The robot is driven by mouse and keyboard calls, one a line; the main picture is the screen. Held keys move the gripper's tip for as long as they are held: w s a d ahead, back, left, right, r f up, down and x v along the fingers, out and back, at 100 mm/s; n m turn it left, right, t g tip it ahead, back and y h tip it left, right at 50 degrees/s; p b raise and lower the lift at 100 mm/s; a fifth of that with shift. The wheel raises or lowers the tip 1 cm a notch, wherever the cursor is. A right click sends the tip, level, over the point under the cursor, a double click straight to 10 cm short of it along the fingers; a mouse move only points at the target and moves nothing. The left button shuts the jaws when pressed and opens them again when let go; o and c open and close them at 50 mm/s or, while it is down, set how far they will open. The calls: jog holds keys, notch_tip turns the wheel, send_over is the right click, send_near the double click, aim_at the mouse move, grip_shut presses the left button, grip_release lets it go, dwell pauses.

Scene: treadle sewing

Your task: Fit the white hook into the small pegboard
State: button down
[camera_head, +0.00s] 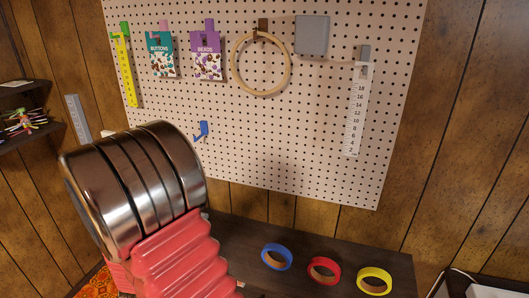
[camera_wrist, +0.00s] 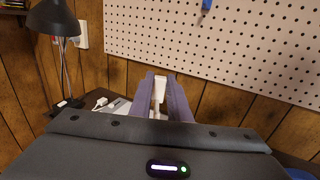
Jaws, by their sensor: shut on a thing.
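My gripper (camera_wrist: 168,84) is shut on a white hook (camera_wrist: 158,94), which shows between its two purple-grey fingers in the wrist view. The lower part of the hook is hidden between the fingers. A perforated pegboard (camera_head: 275,145) hangs on the wall; it also shows beyond and above my fingers in the wrist view (camera_wrist: 235,50). I cannot tell whether it is the small one. The hook appears apart from the board. In the head view my arm covers the lower left, and gripper and hook are hidden there.
A blue hook (camera_head: 203,129) sits on the board below hanging packets, an embroidery hoop (camera_head: 287,81) and a white ruler (camera_head: 357,110). Blue (camera_head: 276,248), red (camera_head: 323,261) and yellow (camera_head: 374,272) tape rolls lie on a dark table. A lamp (camera_wrist: 52,20) stands at left.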

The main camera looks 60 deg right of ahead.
jog(key=s+d+r+m+g+h, duration=0.2)
jog(key=s+d+r+g, duration=0.1)
jog(key=s+d+r, duration=0.75)
jog(key=m+g, duration=0.2)
jog(key=g, duration=0.1)
send_near(280, 131)
jog(key=a, duration=0.2)
jog(key=shift+s+d+f, duration=0.1)
jog(key=shift+s+f, duration=0.05)
jog(key=shift+f, duration=0.15)
jog(key=shift+w+d, duration=0.15)
jog(key=shift+d, duration=0.8)
jog(key=shift+w+d, duration=0.2)
jog(key=shift+d, duration=0.75)
jog(key=shift+w+d, duration=0.15)
jog(key=shift+d, duration=0.75)
jog(key=shift+w+d, duration=0.2)
jog(key=shift+d, duration=1)
jog(key=c, duration=1.6)
grip_release()
jog(key=shift+a, duration=0.15)
